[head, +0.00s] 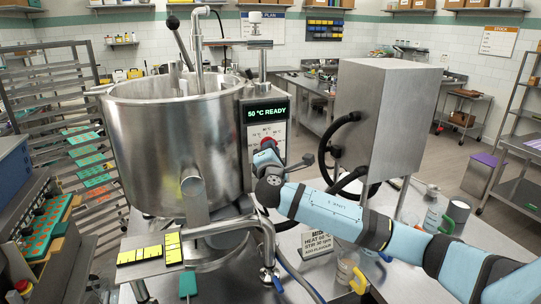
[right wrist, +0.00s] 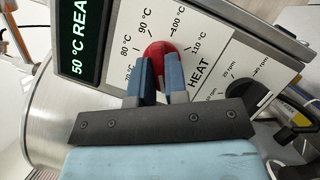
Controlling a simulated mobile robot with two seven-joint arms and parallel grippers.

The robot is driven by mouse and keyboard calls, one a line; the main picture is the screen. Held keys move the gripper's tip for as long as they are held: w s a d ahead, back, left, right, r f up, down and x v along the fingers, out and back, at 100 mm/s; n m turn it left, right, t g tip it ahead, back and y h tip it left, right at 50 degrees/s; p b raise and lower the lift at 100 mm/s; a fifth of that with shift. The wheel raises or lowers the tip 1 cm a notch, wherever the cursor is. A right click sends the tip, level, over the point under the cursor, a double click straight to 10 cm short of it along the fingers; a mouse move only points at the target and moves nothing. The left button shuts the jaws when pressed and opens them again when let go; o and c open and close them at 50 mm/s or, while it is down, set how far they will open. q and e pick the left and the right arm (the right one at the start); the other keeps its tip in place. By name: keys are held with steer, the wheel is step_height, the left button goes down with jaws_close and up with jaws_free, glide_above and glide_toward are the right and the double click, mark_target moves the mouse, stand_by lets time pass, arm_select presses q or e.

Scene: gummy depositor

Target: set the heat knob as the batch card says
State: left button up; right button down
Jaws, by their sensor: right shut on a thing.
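The red heat knob (right wrist: 158,49) sits on the white dial face, with printed marks from about 70 to 110 °C around it. My right gripper (right wrist: 160,72) is shut on the knob, one blue finger on each side. The fingers hide part of the knob, and I cannot tell its exact setting. In the head view my right gripper (head: 266,157) reaches the control panel from the right. The display (head: 267,113) reads 50 °C READY. The batch card (head: 318,243) stands on the table; it has heat and stir lines, but its figures are too small to read surely. My left gripper is out of view.
A black stir knob (right wrist: 249,94) with rpm marks is beside the heat knob. The large steel kettle (head: 165,140) stands left of the panel. A grey steel box (head: 388,115) with black hoses is at the right.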

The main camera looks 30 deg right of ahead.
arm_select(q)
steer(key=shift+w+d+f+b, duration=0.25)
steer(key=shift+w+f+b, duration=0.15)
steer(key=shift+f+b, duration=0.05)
arm_select(e)
steer(key=m+g, duration=0.2)
steer(key=m, duration=0.3)
steer(key=shift+r+m, duration=0.1)
steer(key=shift+m, duration=0.3)
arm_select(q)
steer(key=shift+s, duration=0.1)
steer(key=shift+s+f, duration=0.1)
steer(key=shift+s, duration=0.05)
arm_select(e)
steer(key=c, duration=1.1)
jaws_free()
steer(key=shift+c, duration=0.2)
steer(key=shift+a, duration=0.1)
